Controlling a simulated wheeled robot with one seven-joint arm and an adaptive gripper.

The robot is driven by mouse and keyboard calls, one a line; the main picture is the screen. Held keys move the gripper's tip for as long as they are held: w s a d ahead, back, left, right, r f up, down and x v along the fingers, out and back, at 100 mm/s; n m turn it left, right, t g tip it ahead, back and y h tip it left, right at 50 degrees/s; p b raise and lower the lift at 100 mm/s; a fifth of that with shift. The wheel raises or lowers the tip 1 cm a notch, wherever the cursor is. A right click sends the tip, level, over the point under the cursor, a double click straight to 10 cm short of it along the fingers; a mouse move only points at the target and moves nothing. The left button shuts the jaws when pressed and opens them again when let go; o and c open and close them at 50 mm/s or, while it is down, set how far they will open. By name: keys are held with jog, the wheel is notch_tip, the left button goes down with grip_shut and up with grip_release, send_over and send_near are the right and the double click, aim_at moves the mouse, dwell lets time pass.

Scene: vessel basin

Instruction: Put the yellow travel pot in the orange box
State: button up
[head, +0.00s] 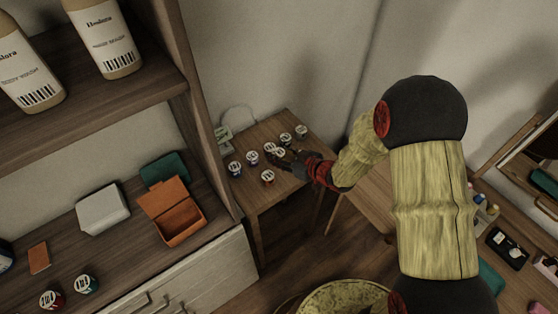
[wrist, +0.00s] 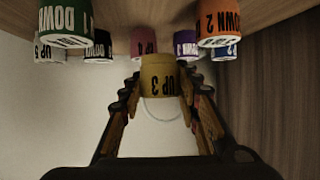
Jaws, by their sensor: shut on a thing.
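The yellow travel pot (wrist: 158,80), marked "UP 3", sits between the fingers of my gripper (wrist: 160,88) in the wrist view. My gripper is shut on it. In the head view my gripper (head: 281,160) is over the small wooden table, among several pots; I cannot clearly make out the yellow pot there. The orange box (head: 186,236) stands on the shelf unit's lower top at the left, with its lid open. The inside I can see looks empty.
Several other pots stand close around on the small table (head: 262,195); a green pot (wrist: 66,22) and an orange pot (wrist: 219,22) flank the fingers. A white box (head: 102,209) and a green box (head: 164,167) are beside the orange box. The shelf upright (head: 205,120) stands between.

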aim_at(279, 154)
jog(key=shift+w+d+f, duration=0.1)
jog(key=shift+w+f, duration=0.9)
jog(key=shift+f, duration=0.2)
jog(key=shift+w+f+b, duration=0.1)
jog(key=shift+f+b, duration=0.7)
jog(key=shift+f, duration=0.75)
jog(key=shift+f, duration=0.1)
jog(key=o, duration=0.9)
jog(key=shift+o, duration=0.2)
